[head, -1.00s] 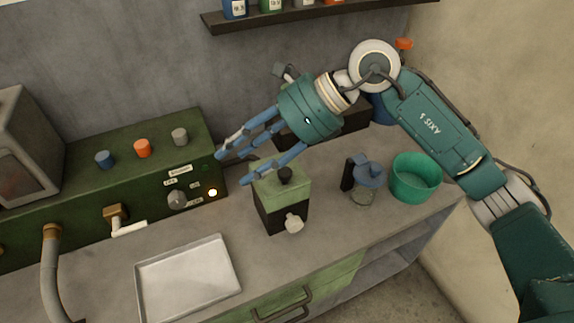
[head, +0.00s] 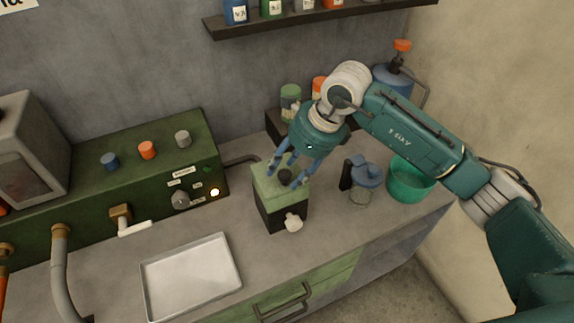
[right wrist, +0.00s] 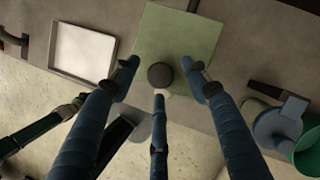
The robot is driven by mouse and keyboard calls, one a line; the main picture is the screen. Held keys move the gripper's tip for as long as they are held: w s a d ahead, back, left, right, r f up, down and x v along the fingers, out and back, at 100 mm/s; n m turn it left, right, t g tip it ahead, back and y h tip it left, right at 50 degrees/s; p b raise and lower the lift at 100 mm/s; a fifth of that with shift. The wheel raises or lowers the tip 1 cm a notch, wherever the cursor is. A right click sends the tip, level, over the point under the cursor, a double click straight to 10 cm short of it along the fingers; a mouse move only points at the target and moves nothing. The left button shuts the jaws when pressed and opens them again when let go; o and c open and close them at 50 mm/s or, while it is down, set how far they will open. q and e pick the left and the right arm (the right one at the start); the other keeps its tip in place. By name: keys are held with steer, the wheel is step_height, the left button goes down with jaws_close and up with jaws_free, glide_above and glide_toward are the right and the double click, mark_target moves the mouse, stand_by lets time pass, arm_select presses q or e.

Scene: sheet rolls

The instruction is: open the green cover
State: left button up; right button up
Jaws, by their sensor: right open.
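The green cover (head: 267,182) is a light green square lid with a dark round knob (head: 285,176) on top. It lies closed on a dark box (head: 270,212) with a pale knob (head: 293,222) low on its front. In the right wrist view the cover (right wrist: 200,35) and its knob (right wrist: 160,75) show from above. My right gripper (head: 287,171) is open over the cover. Its blue fingers point down and are spread around the knob; I cannot tell whether they touch it. My left gripper is not recognisable in either view.
A metal tray (head: 148,287) lies left of the box. A green control panel (head: 150,195) is behind left. A shelf (head: 300,24) hangs above.

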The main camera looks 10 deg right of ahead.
steer(key=shift+a+f, duration=0.15)
steer(key=shift+f, duration=0.2)
jaws_close()
steer(key=shift+w+r, duration=0.1)
steer(key=shift+w, duration=0.1)
